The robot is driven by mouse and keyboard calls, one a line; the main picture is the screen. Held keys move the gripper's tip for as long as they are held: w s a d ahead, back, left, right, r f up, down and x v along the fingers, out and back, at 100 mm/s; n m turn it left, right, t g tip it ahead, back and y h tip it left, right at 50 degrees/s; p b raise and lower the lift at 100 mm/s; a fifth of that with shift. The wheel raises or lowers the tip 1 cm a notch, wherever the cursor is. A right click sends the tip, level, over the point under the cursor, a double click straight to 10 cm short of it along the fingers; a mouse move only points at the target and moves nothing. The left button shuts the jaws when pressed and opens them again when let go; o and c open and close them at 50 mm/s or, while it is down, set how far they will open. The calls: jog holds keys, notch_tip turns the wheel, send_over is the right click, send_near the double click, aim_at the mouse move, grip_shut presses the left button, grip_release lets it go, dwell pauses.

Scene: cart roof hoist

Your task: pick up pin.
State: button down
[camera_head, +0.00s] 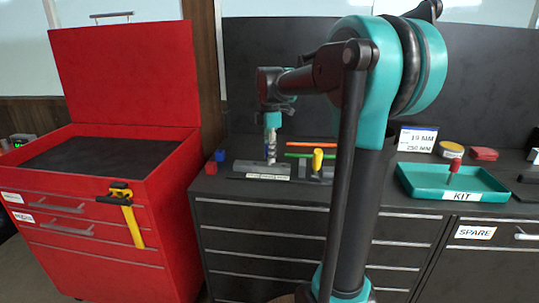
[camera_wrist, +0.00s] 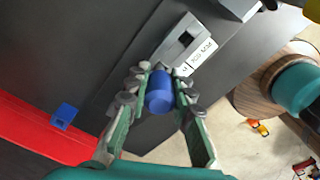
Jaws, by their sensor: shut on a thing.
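The blue cylindrical pin (camera_wrist: 159,90) is in the wrist view, upright between the two fingers, its round end facing the camera. My gripper (camera_wrist: 160,85) is shut on it, with a finger against each side. In the head view my gripper (camera_head: 271,154) points down at the grey slotted block (camera_head: 250,167) on the dark worktop. The block also shows in the wrist view (camera_wrist: 172,58), with a white label beside its slot. I cannot make out the pin in the head view, nor tell whether its lower end touches anything.
A blue cube (camera_head: 220,155) and a red piece (camera_head: 210,168) lie left of the block. A yellow-handled tool (camera_head: 317,160) stands to its right. The teal KIT tray (camera_head: 420,182) holds a red piece (camera_head: 455,165). The red tool cabinet (camera_head: 130,190) stands at left.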

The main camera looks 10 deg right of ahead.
notch_tip(320, 180, up, 20)
jog(key=shift+f, duration=0.2)
jog(key=shift+d, duration=0.1)
dwell(0.5)
